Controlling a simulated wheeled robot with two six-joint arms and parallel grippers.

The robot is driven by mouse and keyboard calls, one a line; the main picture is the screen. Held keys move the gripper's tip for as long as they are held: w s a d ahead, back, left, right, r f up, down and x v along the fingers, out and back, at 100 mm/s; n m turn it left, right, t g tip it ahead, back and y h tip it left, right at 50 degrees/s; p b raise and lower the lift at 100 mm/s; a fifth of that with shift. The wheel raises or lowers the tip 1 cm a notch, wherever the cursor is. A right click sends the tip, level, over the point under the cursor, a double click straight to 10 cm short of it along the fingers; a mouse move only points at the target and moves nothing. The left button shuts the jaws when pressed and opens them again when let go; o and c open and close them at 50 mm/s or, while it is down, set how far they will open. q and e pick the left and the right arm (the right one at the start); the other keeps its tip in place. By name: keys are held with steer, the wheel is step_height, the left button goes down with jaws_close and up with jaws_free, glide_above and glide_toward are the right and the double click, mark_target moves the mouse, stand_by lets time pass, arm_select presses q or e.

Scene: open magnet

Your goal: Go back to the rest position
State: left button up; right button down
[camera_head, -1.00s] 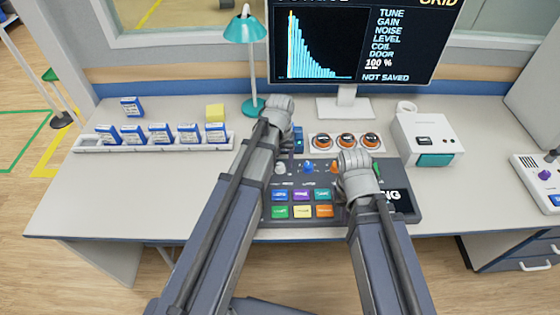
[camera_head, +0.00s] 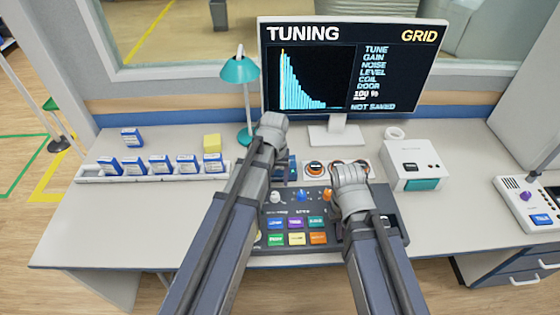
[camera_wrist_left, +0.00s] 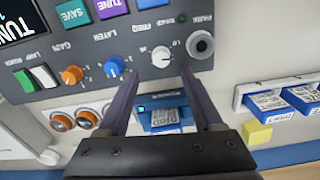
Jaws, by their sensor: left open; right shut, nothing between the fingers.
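My left gripper (camera_head: 270,125) is above the desk behind the console's left part, its fingers hidden in the head view. In the left wrist view its two fingers (camera_wrist_left: 160,72) are spread with nothing held between them. A blue-and-white labelled box (camera_wrist_left: 163,118) shows beyond the gap, apart from the fingers. My right gripper (camera_head: 350,178) is over the right part of the grey console (camera_head: 272,212), shut and empty; its fingertips are hidden. The console has coloured buttons and knobs, and the right arm covers some of it.
A monitor reading "TUNING" (camera_head: 430,70) stands behind the console. A teal lamp (camera_head: 240,70), a yellow block (camera_head: 212,143) and a white rack (camera_head: 90,180) of blue boxes are at left. A white device (camera_head: 412,155) is at right. The desk's front left is clear.

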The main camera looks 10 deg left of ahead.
arm_select(q)
steer(key=s+d+m+y, duration=0.1)
steer(key=s+d+m, duration=0.4)
steer(key=s+d, duration=0.5)
steer(key=s, duration=0.4)
steer(key=shift+m, duration=0.4)
steer(key=shift+d+r, duration=0.1)
